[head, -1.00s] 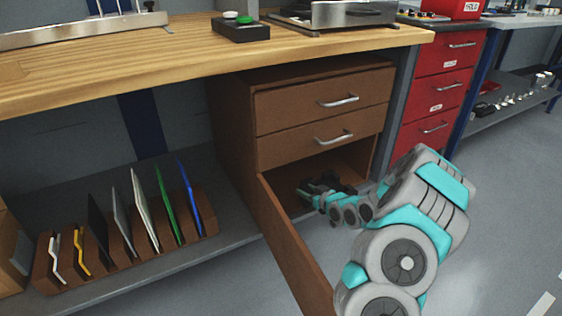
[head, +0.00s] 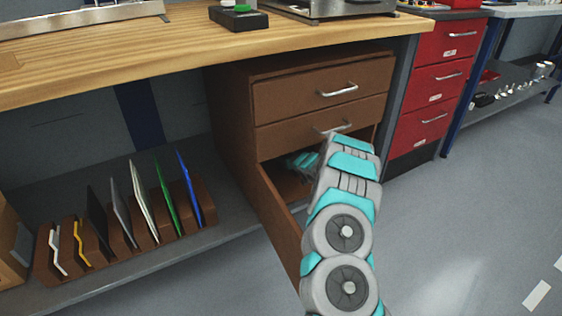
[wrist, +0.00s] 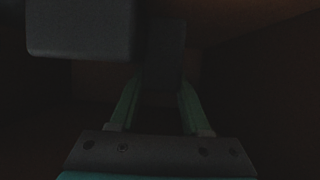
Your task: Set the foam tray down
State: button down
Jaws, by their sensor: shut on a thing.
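My gripper (wrist: 161,86) is inside the dark lower compartment of the brown cabinet (head: 232,125). In the wrist view its two fingers are shut on a dark grey piece, which I take to be the foam tray (wrist: 165,50). A broader dark grey block (wrist: 80,30) shows at upper left; I cannot tell whether it is part of the tray or separate. In the head view my arm hides most of the compartment, and the tray cannot be made out. The light is too dim to tell whether the tray touches the compartment floor.
The cabinet's lower door (head: 280,230) stands open to the left of my arm. Two shut drawers (head: 320,95) are above the compartment. A wooden worktop (head: 130,55) overhangs. A rack of upright plates (head: 130,240) stands on the lower shelf. Open floor lies right.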

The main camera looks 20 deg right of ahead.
jog(key=shift+w+r, duration=0.1)
jog(key=shift+w, duration=0.3)
jog(key=shift+w+a+f, duration=0.15)
jog(key=shift+w+f, duration=0.05)
jog(key=shift+f, duration=0.1)
jog(key=shift+s+f, duration=0.1)
jog(key=shift+f, duration=1.35)
jog(key=shift+f, duration=0.15)
jog(key=shift+c, duration=1.8)
grip_release()
jog(key=shift+s+r, duration=0.2)
jog(key=shift+r, duration=0.1)
jog(key=v, duration=1.1)
jog(key=shift+s, duration=0.25)
